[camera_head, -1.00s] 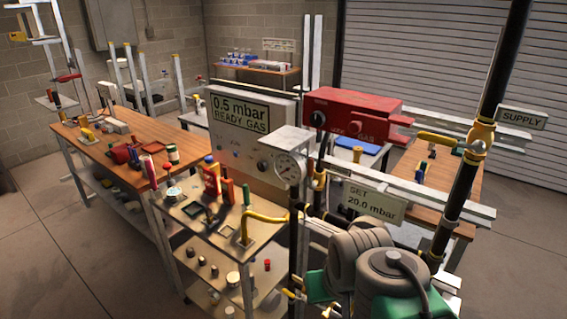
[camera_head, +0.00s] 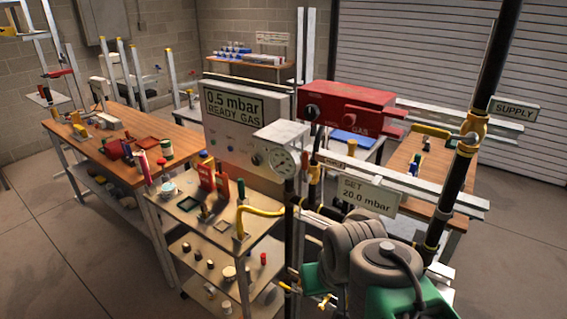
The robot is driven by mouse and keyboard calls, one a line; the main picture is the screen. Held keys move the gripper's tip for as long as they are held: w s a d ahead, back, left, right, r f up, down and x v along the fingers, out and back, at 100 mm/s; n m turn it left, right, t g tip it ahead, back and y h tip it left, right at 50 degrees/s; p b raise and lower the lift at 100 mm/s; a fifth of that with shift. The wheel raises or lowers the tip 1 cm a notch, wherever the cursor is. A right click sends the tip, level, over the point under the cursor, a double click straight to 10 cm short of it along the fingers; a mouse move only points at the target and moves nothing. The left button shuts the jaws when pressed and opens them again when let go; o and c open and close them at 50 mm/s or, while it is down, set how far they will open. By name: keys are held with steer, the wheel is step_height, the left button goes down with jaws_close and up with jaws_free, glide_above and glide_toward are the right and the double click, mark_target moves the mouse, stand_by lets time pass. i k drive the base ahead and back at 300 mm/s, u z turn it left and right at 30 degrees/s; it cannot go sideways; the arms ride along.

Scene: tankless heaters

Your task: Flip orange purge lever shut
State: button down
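A small orange lever (camera_head: 314,173) stands roughly upright on the pipework under the red gas box, just right of the round pressure gauge (camera_head: 284,162). I take it for the purge lever; a small plate (camera_head: 333,161) beside it is too small to read surely. My grey and green arm (camera_head: 372,265) fills the lower right, below and to the right of the lever.
The display panel (camera_head: 234,105) reads 0.5 mbar READY GAS. A SET 20.0 mbar sign (camera_head: 368,194) hangs above my arm. Black supply pipe (camera_head: 463,180) with a yellow-handled valve (camera_head: 432,131) stands right. A yellow bent pipe (camera_head: 262,211) and cluttered cart (camera_head: 205,218) lie left.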

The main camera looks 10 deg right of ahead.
mark_target(307, 178)
steer(key=u, duration=1.7)
steer(key=i, duration=0.4)
steer(key=u, duration=0.1)
